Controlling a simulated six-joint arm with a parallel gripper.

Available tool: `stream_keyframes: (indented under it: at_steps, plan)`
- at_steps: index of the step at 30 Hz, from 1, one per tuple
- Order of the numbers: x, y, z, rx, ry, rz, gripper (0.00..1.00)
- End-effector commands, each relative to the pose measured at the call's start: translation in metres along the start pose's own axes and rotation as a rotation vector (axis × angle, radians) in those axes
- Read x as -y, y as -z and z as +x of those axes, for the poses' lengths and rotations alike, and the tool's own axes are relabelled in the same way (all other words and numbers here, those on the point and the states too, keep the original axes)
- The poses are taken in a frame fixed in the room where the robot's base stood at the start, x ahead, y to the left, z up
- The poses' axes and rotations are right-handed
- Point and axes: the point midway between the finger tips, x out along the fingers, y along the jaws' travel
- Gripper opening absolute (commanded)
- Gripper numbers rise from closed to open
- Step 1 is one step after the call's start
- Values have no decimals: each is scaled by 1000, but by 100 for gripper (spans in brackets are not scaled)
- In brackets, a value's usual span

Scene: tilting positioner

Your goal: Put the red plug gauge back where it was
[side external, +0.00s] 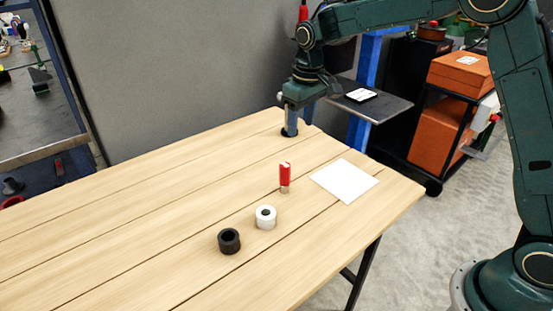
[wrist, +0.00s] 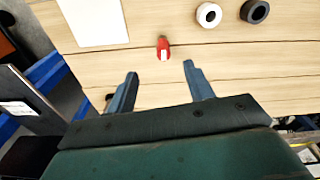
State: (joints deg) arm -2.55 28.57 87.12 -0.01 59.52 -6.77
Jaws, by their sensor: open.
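The red plug gauge (side external: 285,174) stands upright on the wooden table, with its red handle up and a metal lower end. In the wrist view the gauge (wrist: 163,48) is beyond my fingertips, roughly centred between them and apart from them. My gripper (side external: 291,122) points down over the far edge of the table, behind the gauge. Its fingers (wrist: 161,78) are apart with nothing held between them. A white ring (side external: 266,222) and a black ring (side external: 229,241) stand in front of the gauge; the white ring (wrist: 208,15) and black ring (wrist: 254,11) also show in the wrist view.
A white sheet (side external: 344,181) lies right of the gauge. A small dark item (side external: 289,132) shows at my fingertips near the far edge; I cannot tell what it is. A grey partition (side external: 180,70) stands behind the table. The table's left part is clear.

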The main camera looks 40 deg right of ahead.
Motion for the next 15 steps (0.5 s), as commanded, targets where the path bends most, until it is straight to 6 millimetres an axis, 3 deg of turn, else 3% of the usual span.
stream_keyframes:
  at_steps: [1,6,15]
  plan:
    - [0,-10,-15,-18,-2,6,52]
    - [2,-42,-51,-64,-8,24,52]
    - [6,-106,-100,-146,-17,57,52]
